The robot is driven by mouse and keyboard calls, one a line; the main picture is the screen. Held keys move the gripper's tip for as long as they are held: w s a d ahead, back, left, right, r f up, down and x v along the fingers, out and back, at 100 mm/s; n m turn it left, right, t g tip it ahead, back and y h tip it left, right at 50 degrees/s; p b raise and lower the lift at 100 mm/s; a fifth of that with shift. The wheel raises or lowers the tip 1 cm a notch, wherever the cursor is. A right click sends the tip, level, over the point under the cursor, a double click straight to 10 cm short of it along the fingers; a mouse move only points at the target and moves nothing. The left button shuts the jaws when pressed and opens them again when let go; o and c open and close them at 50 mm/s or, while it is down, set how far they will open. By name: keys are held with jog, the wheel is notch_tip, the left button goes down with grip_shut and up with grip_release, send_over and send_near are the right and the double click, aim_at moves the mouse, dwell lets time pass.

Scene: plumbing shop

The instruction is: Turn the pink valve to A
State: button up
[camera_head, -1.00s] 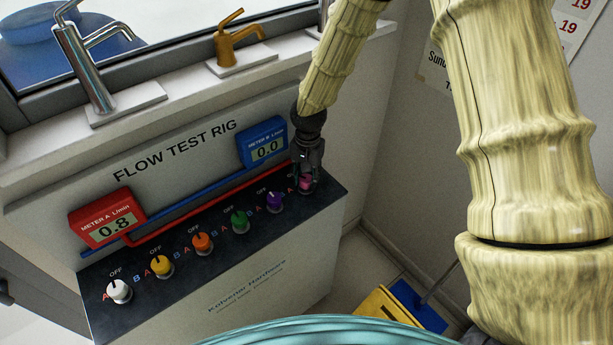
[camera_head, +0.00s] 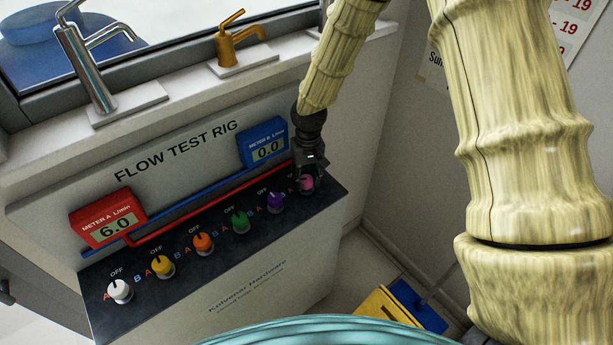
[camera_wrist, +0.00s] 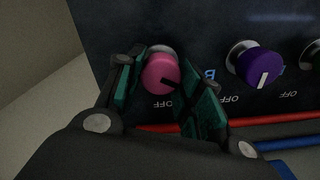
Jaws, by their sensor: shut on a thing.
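The pink valve (camera_head: 307,183) is the knob at the right end of the panel. In the wrist view, the pink valve (camera_wrist: 159,75) sits between the two fingers of my gripper (camera_wrist: 158,82), which is shut on it. That view is upside down, with the OFF mark below the knob. The knob's dark pointer slants to the lower right there, off the OFF mark and toward the purple-valve side. In the head view my gripper (camera_head: 308,172) reaches down onto the knob. Red meter A (camera_head: 108,221) reads 6.0.
Blue meter B (camera_head: 263,145) reads 0.0. The purple valve (camera_head: 275,202) is the closest neighbour. Green (camera_head: 240,222), orange (camera_head: 203,243), yellow (camera_head: 162,266) and white (camera_head: 120,290) valves continue leftward. A wall stands right of the rig. Taps stand on the ledge above.

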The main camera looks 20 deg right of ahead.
aim_at(309, 178)
dwell(0.4)
jog(key=o, duration=1)
jog(key=shift+d, duration=0.1)
notch_tip(309, 178, up, 12)
jog(key=shift+d, duration=0.15)
jog(key=shift+s+d+f, duration=0.1)
